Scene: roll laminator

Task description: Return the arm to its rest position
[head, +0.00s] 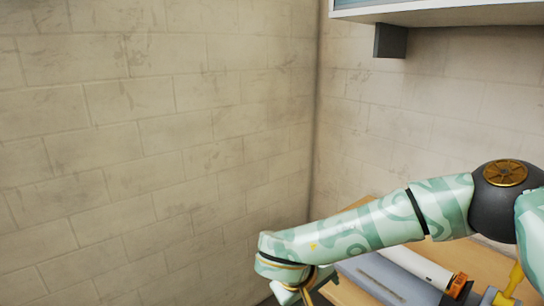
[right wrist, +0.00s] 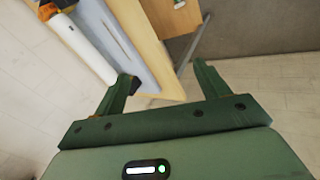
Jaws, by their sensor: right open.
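My right arm comes in from the right in the head view, with its patterned green and white forearm crossing above a wooden table. Its wrist is low in the picture and the hand is partly cut off by the lower edge. In the right wrist view my right gripper (right wrist: 162,74) is open, its two dark green fingers apart with nothing between them. Past the fingers are the table edge and the floor. My left gripper is not in view.
A roll laminator with a grey-blue bed (head: 372,277), a white roller (head: 418,264) and a yellow part (head: 514,281) lies on the wooden table (head: 462,259), partly behind my arm. A wall cabinet (head: 440,14) hangs above. Brick walls stand behind.

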